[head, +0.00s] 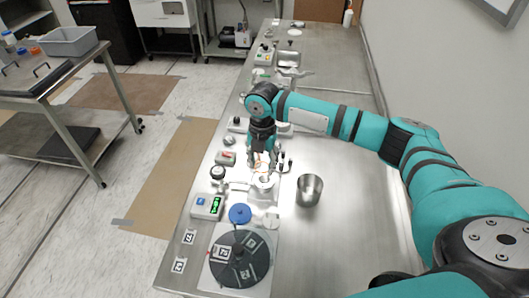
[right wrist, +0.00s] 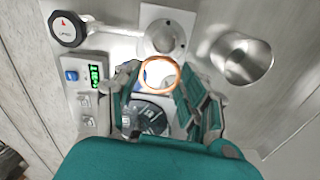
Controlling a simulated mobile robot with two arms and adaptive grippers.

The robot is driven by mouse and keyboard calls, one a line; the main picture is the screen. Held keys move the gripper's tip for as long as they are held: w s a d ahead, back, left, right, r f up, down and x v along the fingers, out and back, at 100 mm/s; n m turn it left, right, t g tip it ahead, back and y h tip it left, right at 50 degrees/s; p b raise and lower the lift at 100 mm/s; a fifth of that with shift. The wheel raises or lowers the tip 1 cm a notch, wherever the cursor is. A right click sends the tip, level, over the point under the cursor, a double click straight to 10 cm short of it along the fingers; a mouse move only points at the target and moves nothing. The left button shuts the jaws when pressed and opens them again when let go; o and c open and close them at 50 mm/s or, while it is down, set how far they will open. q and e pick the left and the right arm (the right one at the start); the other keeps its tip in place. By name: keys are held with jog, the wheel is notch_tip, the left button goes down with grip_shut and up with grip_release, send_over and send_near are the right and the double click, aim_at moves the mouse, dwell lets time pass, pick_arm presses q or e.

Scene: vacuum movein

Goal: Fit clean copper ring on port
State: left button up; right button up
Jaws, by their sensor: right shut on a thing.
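My right gripper (head: 261,158) is shut on a copper ring (right wrist: 160,59). In the right wrist view the ring sits between the two fingertips (right wrist: 158,73), its round opening facing the camera. In the head view the ring shows only as a thin orange line under the fingers. The metal port (right wrist: 163,37) with a round flange appears just beyond the ring in the right wrist view. In the head view the port (head: 263,186) stands just below the fingertips. The ring looks apart from the port; the exact gap is hard to tell. My left gripper is out of view.
A steel cup (head: 309,190) stands right of the port. A blue cap (head: 240,214) and a dark disc (head: 240,258) lie in front. The bench's right side is mostly clear.

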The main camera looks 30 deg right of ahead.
jog(key=f+n+b, duration=0.1)
jog(key=d+f+n+b, duration=0.1)
jog(key=f+b, duration=0.1)
jog(key=w+f+n+b, duration=0.1)
jog(key=f+b, duration=0.1)
jog(key=shift+d+f, duration=0.15)
jog(key=shift+f, duration=0.65)
jog(key=shift+w, duration=0.1)
dwell(0.5)
jog(key=shift+p, duration=0.5)
jog(key=shift+p, duration=0.4)
